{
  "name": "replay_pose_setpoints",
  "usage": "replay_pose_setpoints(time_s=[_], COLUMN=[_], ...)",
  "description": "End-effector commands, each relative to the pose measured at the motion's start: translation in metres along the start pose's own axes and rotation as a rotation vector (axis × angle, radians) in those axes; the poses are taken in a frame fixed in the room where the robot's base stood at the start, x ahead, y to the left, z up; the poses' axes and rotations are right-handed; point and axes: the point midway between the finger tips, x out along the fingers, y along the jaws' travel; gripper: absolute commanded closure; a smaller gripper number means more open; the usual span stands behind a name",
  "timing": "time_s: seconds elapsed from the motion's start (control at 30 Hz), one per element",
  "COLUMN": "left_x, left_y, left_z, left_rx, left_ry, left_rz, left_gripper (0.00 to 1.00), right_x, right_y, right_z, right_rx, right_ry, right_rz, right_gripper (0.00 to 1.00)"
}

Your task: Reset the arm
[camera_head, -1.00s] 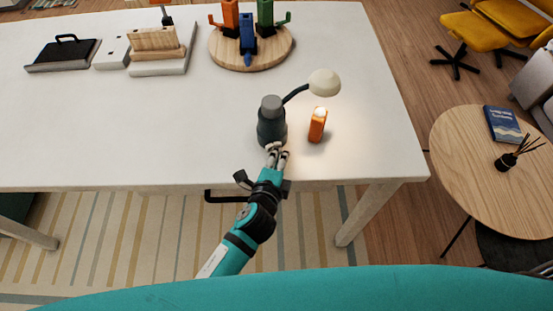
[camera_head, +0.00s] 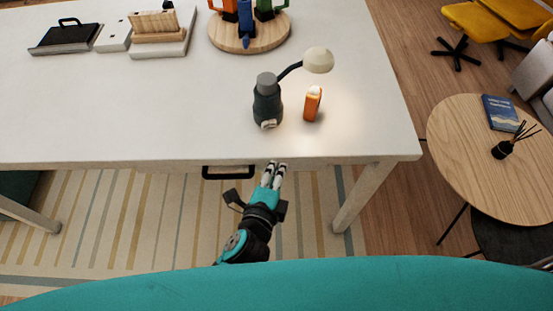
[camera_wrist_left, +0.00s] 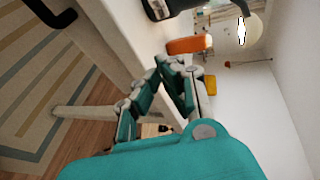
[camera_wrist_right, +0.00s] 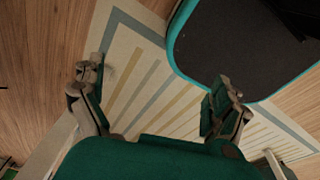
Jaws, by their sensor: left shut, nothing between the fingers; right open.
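My left gripper (camera_head: 274,174) is shut and empty in the head view. It is just in front of the white table's front edge, apart from everything on the table. In the left wrist view its fingers (camera_wrist_left: 160,75) show near the table edge. My right gripper (camera_wrist_right: 160,90) is open and empty in its own wrist view, above the striped rug and the floor. It is not in the head view.
A dark lamp (camera_head: 267,102) and an orange bottle (camera_head: 312,104) stand near the white table's (camera_head: 150,105) front edge. A black drawer handle (camera_head: 228,172) sits below that edge, left of my left gripper. A round wooden table (camera_head: 465,150) is at the right.

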Motion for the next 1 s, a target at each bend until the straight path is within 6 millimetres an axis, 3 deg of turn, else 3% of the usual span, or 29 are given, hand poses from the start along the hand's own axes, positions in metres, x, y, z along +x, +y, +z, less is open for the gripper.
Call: replay_pose_setpoints(time_s=[0.33, 0.77, 0.87, 0.97, 1.0], left_x=[-0.009, -0.008, -0.001, 0.010, 0.013], left_y=[-0.001, 0.003, 0.028, 0.080, 0.107], left_z=[-0.002, -0.002, 0.002, 0.011, 0.017], left_rx=[0.002, -0.003, -0.033, -0.109, -0.153], left_ry=[-0.001, -0.001, -0.003, -0.014, -0.024], left_rz=[-0.001, 0.006, 0.051, 0.146, 0.196], left_gripper=[1.00, 1.00, 1.00, 1.00, 1.00], right_x=[0.000, 0.001, 0.003, 0.005, 0.006], right_y=[-0.006, -0.006, -0.006, -0.006, -0.006], right_z=[0.031, 0.022, 0.019, 0.019, 0.019], right_rx=[0.001, 0.001, 0.001, 0.001, 0.001], right_ry=[-0.048, -0.033, -0.029, -0.028, -0.028], right_rz=[-0.007, -0.007, -0.007, -0.006, -0.007], right_gripper=[0.00, 0.00, 0.00, 0.00, 0.00])
